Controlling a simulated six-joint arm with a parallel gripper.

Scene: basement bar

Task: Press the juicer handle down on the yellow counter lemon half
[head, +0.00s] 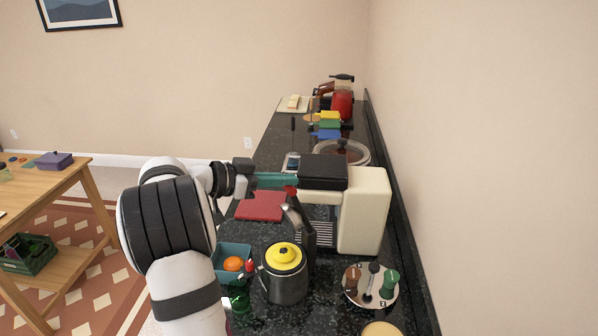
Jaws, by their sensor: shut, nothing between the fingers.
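My gripper (246,180) is shut and empty, above the left edge of the dark counter (331,295). It is small here and its fingertips are hard to make out. A grey upright lever (297,214) with a red top stands right of and nearer than my gripper, in front of the cream machine; it looks like the juicer handle. My gripper looks apart from it. The juicer's lower part is hidden behind the steel pot. I cannot make out a lemon half in the juicer. A pale yellow round thing (381,329) is cut off at the bottom edge; I cannot tell what it is.
A cream machine (365,212) with a black top stands close on the right. A steel pot with a yellow lid (285,257), a blue bin with an orange fruit (233,264) and a round holder (371,286) crowd the near counter.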

